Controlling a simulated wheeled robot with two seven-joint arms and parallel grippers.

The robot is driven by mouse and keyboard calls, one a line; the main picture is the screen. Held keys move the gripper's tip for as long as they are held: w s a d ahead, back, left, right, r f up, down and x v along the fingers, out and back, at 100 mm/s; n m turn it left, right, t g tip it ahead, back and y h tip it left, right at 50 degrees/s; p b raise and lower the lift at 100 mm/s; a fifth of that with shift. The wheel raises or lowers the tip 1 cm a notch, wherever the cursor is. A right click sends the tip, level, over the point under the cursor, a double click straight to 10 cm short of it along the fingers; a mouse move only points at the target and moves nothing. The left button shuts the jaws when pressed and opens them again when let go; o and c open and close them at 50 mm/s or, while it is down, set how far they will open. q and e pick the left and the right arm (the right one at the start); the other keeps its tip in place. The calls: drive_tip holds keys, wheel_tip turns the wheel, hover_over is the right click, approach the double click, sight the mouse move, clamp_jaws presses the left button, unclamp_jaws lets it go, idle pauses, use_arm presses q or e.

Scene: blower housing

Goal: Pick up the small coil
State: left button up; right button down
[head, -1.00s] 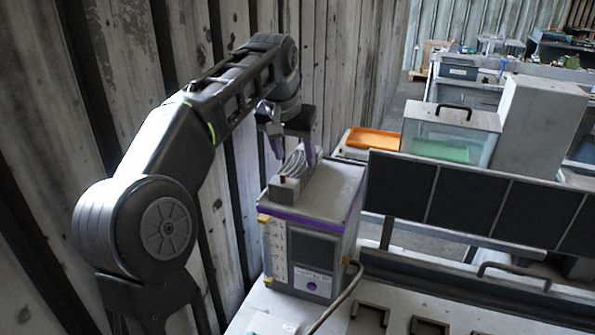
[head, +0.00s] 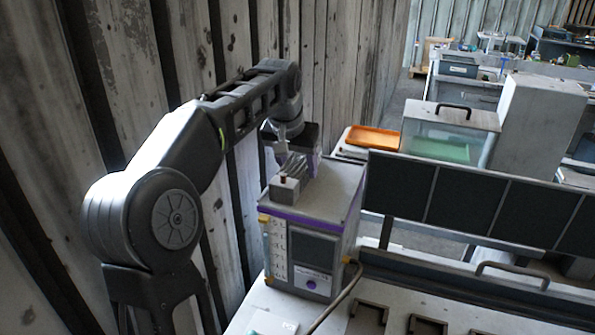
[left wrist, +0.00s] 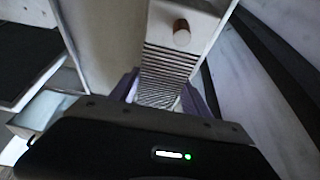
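The small coil (head: 291,166) is a row of thin silvery ribs on top of a grey box-shaped unit (head: 335,190) with a purple band. A pale block (head: 285,189) with a reddish-brown knob stands at its near end. In the left wrist view the ribbed coil (left wrist: 165,72) runs down the middle, with the block and its knob (left wrist: 182,32) above. My left gripper (left wrist: 160,95) is low over the coil, its two purple fingers on either side of it. The fingers look open; contact is not clear. The coil's far end is hidden by the gripper. My right gripper is not in view.
A wooden plank wall (head: 230,50) rises close behind my left arm. Dark panels (head: 465,205) stand right of the unit, with a clear-sided case (head: 450,130) and an orange tray (head: 373,138) behind. A hose (head: 340,298) runs down beside the unit.

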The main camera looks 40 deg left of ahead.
sight(282, 182)
use_arm(q)
clamp_jaws()
idle(0.3)
drive_tip(key=shift+r, duration=0.15)
idle(0.3)
drive_tip(key=shift+r, duration=0.85)
drive_tip(key=shift+b+v, duration=0.6)
drive_tip(key=shift+v, duration=0.2)
drive_tip(key=s+d+b, duration=0.1)
drive_tip(key=s, duration=0.2)
drive_tip(key=s+b, duration=0.1)
drive_tip(key=s, duration=0.2)
drive_tip(key=s+d+b, duration=0.1)
drive_tip(key=s+b, duration=0.1)
drive_tip(key=shift+s+d+f, duration=0.15)
drive_tip(key=shift+s+d, duration=0.2)
drive_tip(key=shift+s, duration=0.05)
drive_tip(key=s+d, duration=0.2)
drive_tip(key=s, duration=0.5)
drive_tip(key=shift+s+d+r+p, duration=0.2)
drive_tip(key=shift+s+d+p, duration=0.05)
drive_tip(key=shift+s+p, duration=0.2)
